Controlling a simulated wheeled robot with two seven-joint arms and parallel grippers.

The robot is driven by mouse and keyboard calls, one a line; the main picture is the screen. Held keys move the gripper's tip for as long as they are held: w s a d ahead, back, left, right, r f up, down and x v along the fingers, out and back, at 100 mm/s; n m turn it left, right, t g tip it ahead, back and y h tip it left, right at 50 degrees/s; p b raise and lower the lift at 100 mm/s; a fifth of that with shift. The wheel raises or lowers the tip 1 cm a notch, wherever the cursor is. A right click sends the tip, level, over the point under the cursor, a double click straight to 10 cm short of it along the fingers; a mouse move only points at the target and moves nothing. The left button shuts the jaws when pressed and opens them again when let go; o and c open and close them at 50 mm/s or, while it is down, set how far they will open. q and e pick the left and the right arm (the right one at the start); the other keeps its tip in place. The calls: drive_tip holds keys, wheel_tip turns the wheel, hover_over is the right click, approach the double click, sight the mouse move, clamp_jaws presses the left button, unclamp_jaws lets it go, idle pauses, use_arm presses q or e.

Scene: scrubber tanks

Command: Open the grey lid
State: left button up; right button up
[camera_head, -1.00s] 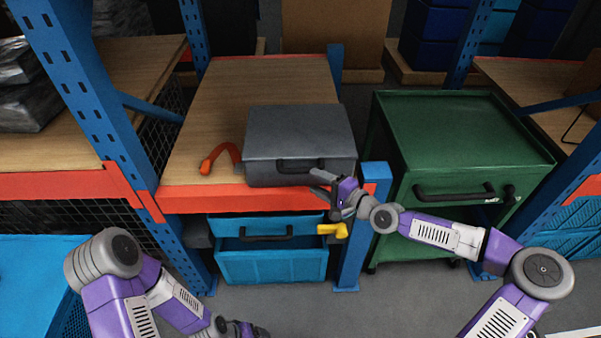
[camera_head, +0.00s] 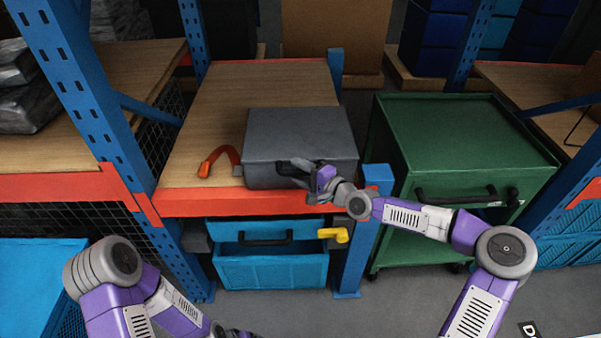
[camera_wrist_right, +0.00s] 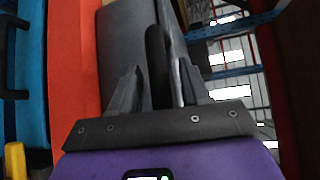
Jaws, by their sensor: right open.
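A grey box with a closed grey lid (camera_head: 300,130) sits on the wooden shelf in the head view. Its front face and black handle are partly hidden behind my right gripper (camera_head: 288,168). In the right wrist view, my right gripper (camera_wrist_right: 158,80) is open, with the dark handle (camera_wrist_right: 157,65) between its two fingers. I cannot tell whether either finger touches it. My left gripper (camera_head: 240,333) shows only in part at the bottom edge of the head view, low and away from the box.
An orange curved object (camera_head: 218,158) lies left of the box. Below the shelf is a blue drawer (camera_head: 270,270) with a yellow piece (camera_head: 334,234) beside it. A green cabinet (camera_head: 470,140) stands to the right. Blue posts (camera_head: 352,270) flank the shelf.

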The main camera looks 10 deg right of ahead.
clamp_jaws()
use_arm(q)
drive_tip(key=shift+r, duration=0.15)
use_arm(e)
drive_tip(key=shift+r, duration=0.1)
